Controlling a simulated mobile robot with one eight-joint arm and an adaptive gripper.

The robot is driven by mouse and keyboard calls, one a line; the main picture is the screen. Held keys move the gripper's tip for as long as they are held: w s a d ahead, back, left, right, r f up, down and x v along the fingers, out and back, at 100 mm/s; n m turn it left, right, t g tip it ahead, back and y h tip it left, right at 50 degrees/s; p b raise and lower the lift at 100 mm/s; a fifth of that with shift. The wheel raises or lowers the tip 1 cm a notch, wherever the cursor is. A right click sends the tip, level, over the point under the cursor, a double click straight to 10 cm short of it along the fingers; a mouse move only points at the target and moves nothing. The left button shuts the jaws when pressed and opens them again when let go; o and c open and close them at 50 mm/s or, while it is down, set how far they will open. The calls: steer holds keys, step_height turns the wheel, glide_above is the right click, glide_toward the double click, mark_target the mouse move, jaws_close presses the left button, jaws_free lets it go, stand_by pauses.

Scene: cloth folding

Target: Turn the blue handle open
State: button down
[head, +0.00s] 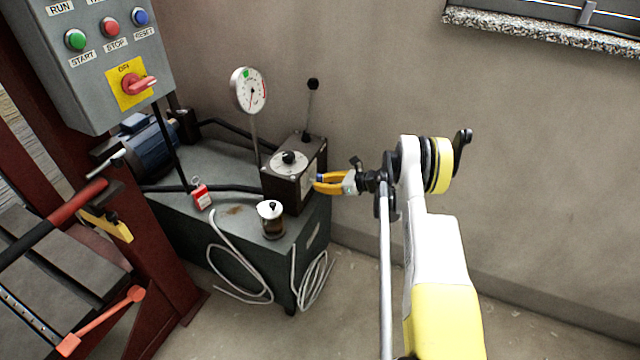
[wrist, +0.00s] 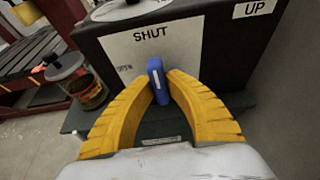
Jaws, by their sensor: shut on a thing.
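The blue handle (wrist: 158,82) is on the front of a dark valve box (head: 293,174), on a pale plate (wrist: 126,48) marked SHUT at the top and OPEN at the left. In the wrist view it stands close to upright, with its upper end toward the SHUT label. My gripper (wrist: 160,84) has its yellow fingers closed on both sides of the handle. In the head view my gripper (head: 318,182) reaches the box's right face from the right, and only a little blue shows between the fingertips.
A round gauge (head: 249,91) and a black-knobbed lever (head: 312,95) rise by the box. A glass jar (head: 271,220) and a red tag (head: 201,194) are on the grey tank top (head: 225,160). A control panel (head: 100,60) hangs at left. The floor at right looks clear.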

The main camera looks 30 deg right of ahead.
steer(key=n+t+h, duration=0.2)
steer(key=n, duration=0.2)
steer(key=shift+a, duration=0.1)
steer(key=n+t+h, duration=0.1)
steer(key=n+t, duration=0.1)
steer(key=n, duration=0.2)
steer(key=shift+f, duration=0.1)
stand_by(0.5)
steer(key=shift+n, duration=0.3)
steer(key=c, duration=1.4)
jaws_free()
